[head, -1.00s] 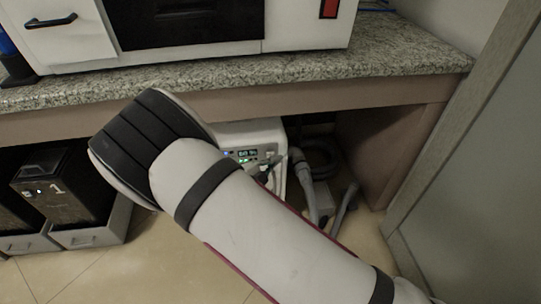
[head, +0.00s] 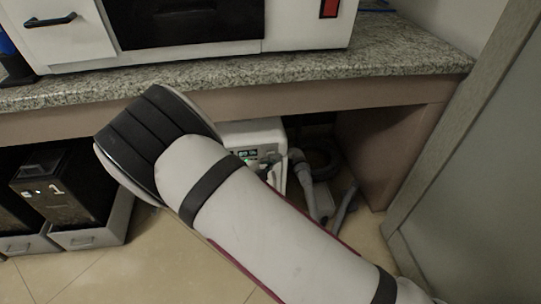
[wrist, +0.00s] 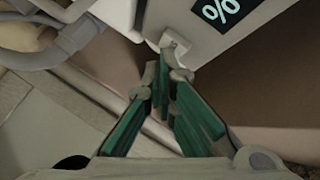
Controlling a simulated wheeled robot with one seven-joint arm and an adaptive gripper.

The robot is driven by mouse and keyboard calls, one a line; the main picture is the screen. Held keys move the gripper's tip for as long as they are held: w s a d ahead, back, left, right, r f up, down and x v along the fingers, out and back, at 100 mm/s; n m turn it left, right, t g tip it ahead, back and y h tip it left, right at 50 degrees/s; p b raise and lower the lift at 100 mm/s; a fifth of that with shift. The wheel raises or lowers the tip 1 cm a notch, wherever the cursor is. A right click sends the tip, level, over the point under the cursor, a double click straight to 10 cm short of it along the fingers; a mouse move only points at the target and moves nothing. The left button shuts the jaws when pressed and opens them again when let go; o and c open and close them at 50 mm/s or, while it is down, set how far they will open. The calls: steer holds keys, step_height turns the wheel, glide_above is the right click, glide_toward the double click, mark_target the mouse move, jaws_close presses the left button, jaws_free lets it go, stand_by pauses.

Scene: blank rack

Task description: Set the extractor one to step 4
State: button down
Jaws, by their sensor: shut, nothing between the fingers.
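The white unit with grey hoses (head: 260,131), which looks like the extractor, stands under the counter. Its front has a small lit display, and my arm hides much of it. In the wrist view its pale casing (wrist: 205,42) fills the top right, with a dark panel (wrist: 221,11) showing a white "%". A small pale piece (wrist: 174,46) juts from the casing's lower edge. My gripper (wrist: 164,74), with green-sided fingers, is shut and empty, its tips right by that piece. I cannot tell whether they touch. In the head view my gripper is hidden behind my arm.
Grey hoses (head: 312,188) run down right of the unit, beside a brown side panel (head: 382,150). The granite counter (head: 300,78) overhangs it. A black box marked 1 (head: 62,190) sits in a grey tray at left. Floor in front is clear.

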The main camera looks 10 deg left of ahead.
steer(key=shift+w, duration=0.15)
stand_by(0.4)
steer(key=shift+s+d, duration=0.25)
steer(key=shift+s, duration=0.6)
steer(key=s, duration=0.2)
steer(key=s+d, duration=0.1)
steer(key=s, duration=0.1)
steer(key=shift+s+d, duration=0.2)
steer(key=shift+s, duration=0.2)
steer(key=shift+f, duration=0.1)
stand_by(1.9)
